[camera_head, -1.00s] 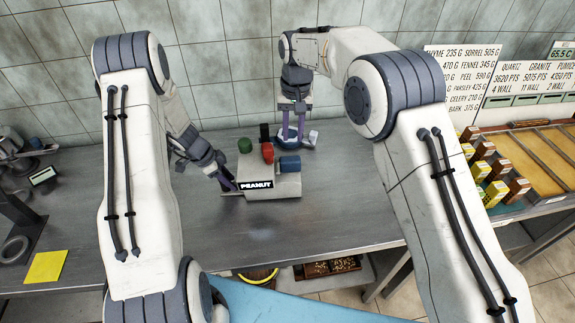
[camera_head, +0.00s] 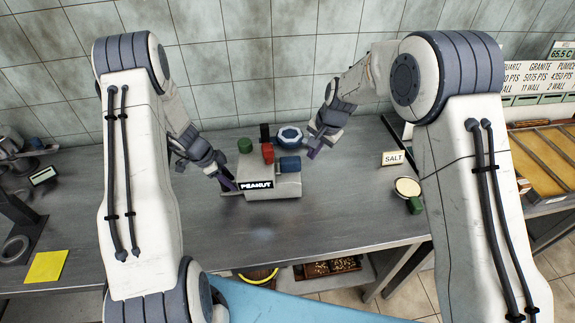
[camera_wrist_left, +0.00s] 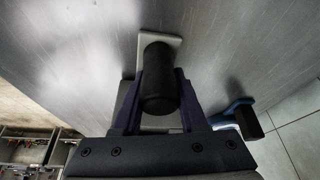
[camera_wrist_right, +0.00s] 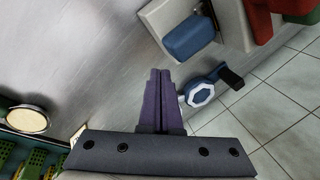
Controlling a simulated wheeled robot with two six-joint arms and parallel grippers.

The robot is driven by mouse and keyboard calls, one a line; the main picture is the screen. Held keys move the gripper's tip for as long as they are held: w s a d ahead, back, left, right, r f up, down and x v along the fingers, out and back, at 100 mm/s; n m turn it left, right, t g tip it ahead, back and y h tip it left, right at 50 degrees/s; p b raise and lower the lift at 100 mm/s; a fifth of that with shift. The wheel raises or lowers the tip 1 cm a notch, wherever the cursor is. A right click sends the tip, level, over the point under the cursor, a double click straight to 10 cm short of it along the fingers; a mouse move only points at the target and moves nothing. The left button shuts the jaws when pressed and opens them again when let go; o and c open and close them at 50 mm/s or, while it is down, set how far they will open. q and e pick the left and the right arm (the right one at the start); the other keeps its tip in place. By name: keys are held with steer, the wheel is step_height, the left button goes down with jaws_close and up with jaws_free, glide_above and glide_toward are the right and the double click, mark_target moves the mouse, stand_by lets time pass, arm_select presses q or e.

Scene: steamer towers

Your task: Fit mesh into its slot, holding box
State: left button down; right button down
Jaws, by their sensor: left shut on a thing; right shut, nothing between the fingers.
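A pale grey box (camera_head: 285,192) labelled PEANUT stands on the bench, with green, red and blue knobs on it. My left gripper (camera_head: 228,183) is shut on a dark cylindrical handle at the box's left side; the handle shows between the fingers in the left wrist view (camera_wrist_left: 160,85). A blue octagonal ring (camera_head: 289,136) with a pale face lies behind the box; it also shows in the right wrist view (camera_wrist_right: 200,95). I cannot tell whether it is the mesh, and no slot is clear. My right gripper (camera_head: 312,153) is shut and empty, right of the ring.
A SALT sign (camera_head: 393,158) stands at the right of the steel bench (camera_head: 330,215), near a pale round disc (camera_head: 407,187) and a green knob (camera_head: 415,205). A yellow note (camera_head: 46,267) lies at the left. The bench front is clear.

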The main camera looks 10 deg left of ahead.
steer(key=shift+f, duration=1.9)
stand_by(0.5)
steer(key=a, duration=0.1)
steer(key=s+a, duration=0.1)
steer(key=shift+a, duration=0.4)
steer(key=shift+w, duration=0.1)
stand_by(0.3)
steer(key=shift+r, duration=0.2)
steer(key=w+v, duration=0.1)
steer(key=v, duration=0.5)
steer(key=shift+w+a+r, duration=0.15)
steer(key=shift+r, duration=0.35)
